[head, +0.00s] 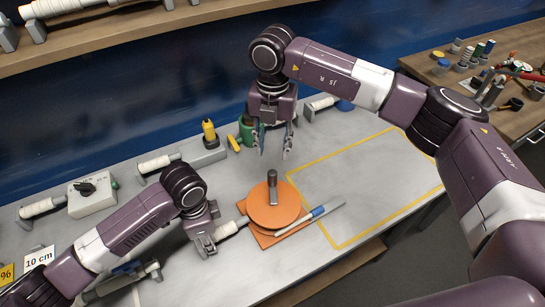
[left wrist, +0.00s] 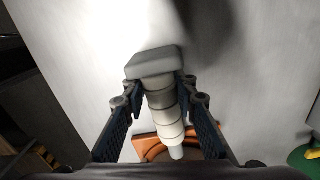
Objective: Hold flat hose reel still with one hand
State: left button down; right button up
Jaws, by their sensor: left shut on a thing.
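The orange flat hose reel (head: 268,214) lies on the grey bench on a flat orange square base, with a dark upright knob (head: 272,182) on top. My left gripper (head: 206,246) is low at the bench, left of the reel, shut on a white ribbed spindle with a grey end block (head: 230,228). In the left wrist view its fingers (left wrist: 160,112) flank this spindle (left wrist: 163,108), which points towards the orange reel (left wrist: 150,146). I cannot tell whether spindle and reel touch. My right gripper (head: 273,143) is open and empty, pointing down behind the reel.
A yellow-outlined area (head: 375,185) to the right is clear. Similar white spindles (head: 157,163), a yellow bottle (head: 209,132) and a green round object (head: 246,128) stand along the back. A shelf (head: 140,38) hangs above.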

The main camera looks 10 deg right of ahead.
pick_arm(q)
jog(key=shift+d, duration=0.1)
dwell(0.3)
jog(key=c, duration=1.5)
grip_release()
notch_tip(320, 180, up, 12)
jog(key=shift+f, duration=0.2)
jog(key=shift+r, duration=0.25)
